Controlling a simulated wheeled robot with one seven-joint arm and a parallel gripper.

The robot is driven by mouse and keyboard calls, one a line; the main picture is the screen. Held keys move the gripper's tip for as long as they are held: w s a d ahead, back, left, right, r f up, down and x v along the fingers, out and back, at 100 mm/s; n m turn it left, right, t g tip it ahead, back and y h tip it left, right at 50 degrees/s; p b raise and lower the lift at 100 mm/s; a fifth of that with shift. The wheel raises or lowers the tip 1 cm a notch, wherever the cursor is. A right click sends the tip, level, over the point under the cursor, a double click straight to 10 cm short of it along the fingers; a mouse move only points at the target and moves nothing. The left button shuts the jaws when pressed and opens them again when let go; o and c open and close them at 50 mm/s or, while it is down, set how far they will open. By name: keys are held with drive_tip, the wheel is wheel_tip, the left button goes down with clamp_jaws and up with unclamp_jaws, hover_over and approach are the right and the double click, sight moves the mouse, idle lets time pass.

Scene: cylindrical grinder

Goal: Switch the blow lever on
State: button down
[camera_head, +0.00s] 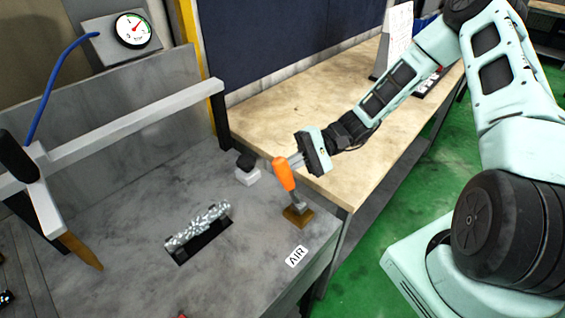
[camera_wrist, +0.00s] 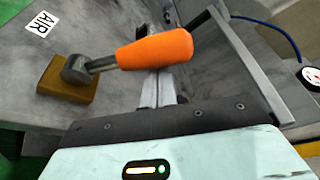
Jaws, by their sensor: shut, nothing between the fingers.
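The blow lever has an orange handle (camera_head: 283,174) on a metal stem, rising from a brown base (camera_head: 298,217) on the grey machine top. In the head view the handle leans up and to the left. An "AIR" label (camera_head: 296,256) lies in front of the base. My gripper (camera_head: 292,160) is shut and empty, with its fingertips close by the upper part of the handle. In the wrist view the orange handle (camera_wrist: 155,50) crosses in front of the fingers (camera_wrist: 158,88). I cannot tell whether they touch it.
A small black-topped white block (camera_head: 247,170) stands left of the lever. A speckled cylinder (camera_head: 198,226) lies over a dark slot. A grey bar (camera_head: 130,125) spans the back, below a pressure gauge (camera_head: 133,29). A wooden bench (camera_head: 300,100) is behind.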

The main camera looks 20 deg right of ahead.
idle(0.4)
drive_tip(key=shift+s+d+r+n, duration=0.1)
drive_tip(key=shift+s+r+n, duration=0.1)
drive_tip(key=shift+n, duration=0.1)
drive_tip(key=shift+s+r, duration=0.1)
drive_tip(key=s+d+r+n+y+b, duration=0.1)
drive_tip(key=s+d+n+y+b, duration=0.2)
drive_tip(key=s+n, duration=0.5)
drive_tip(key=shift+d+r+n+y+b, duration=0.25)
drive_tip(key=shift+n+b, duration=0.45)
drive_tip(key=shift+n, duration=1)
drive_tip(key=shift+s, duration=0.15)
